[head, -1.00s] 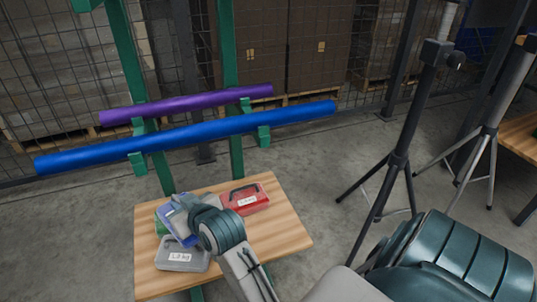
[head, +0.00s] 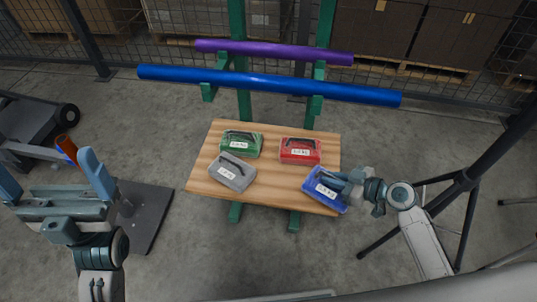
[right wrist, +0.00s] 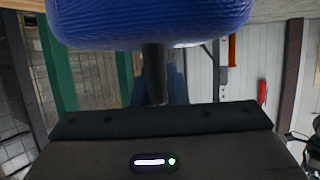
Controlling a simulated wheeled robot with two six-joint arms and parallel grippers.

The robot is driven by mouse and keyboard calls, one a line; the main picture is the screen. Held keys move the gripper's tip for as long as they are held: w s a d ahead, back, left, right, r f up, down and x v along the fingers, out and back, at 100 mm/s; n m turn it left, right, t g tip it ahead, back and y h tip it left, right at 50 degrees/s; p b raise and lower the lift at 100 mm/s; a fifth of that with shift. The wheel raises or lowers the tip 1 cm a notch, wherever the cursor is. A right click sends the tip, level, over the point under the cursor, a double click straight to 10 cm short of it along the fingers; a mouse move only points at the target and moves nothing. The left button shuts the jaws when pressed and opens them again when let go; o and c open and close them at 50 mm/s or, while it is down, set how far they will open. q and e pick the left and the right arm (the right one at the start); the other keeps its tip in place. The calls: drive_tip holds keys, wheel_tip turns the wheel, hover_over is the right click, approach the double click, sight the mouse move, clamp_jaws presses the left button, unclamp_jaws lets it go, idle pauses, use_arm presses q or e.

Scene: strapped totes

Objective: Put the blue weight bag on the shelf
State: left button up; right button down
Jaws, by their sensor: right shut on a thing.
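The blue weight bag (head: 322,194), with a white label, is at the front right corner of the wooden shelf (head: 262,183), partly past its edge. My right gripper (head: 347,181) is shut on it from the right. The bag looks tilted, and I cannot tell if it touches the board. In the right wrist view the blue bag (right wrist: 150,22) fills the top, with a dark strip below it. My left gripper (head: 52,180) is open and empty at the far left, away from the shelf.
A green bag (head: 241,144), a grey bag (head: 232,173) and a red bag (head: 300,151) lie on the shelf. A purple roll (head: 275,52) and a blue roll (head: 270,85) rest on green brackets behind. Dark tripod legs (head: 467,190) stand at right.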

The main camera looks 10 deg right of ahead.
sight(310, 172)
drive_tip(key=shift+s+d+r+p, duration=0.2)
drive_tip(key=shift+d, duration=0.4)
drive_tip(key=shift+s+d+r+p, duration=0.15)
drive_tip(key=shift+s+d+r, duration=0.05)
drive_tip(key=shift+d, duration=0.35)
drive_tip(key=shift+f, duration=0.1)
drive_tip(key=x, duration=0.3)
drive_tip(key=b+x, duration=0.1)
drive_tip(key=x, duration=0.6)
drive_tip(key=shift+a+f, duration=0.15)
drive_tip(key=shift+f, duration=0.4)
drive_tip(key=x, duration=0.2)
drive_tip(key=f+b+x, duration=0.1)
drive_tip(key=x, duration=0.2)
drive_tip(key=shift+s, duration=0.2)
drive_tip(key=c, duration=1.5)
unclamp_jaws()
drive_tip(key=shift+f+n+g, duration=0.1)
drive_tip(key=shift+n+g, duration=0.2)
drive_tip(key=shift+o, duration=0.2)
drive_tip(key=p+v, duration=0.1)
drive_tip(key=v, duration=1.1)
drive_tip(key=shift+s+f, duration=0.1)
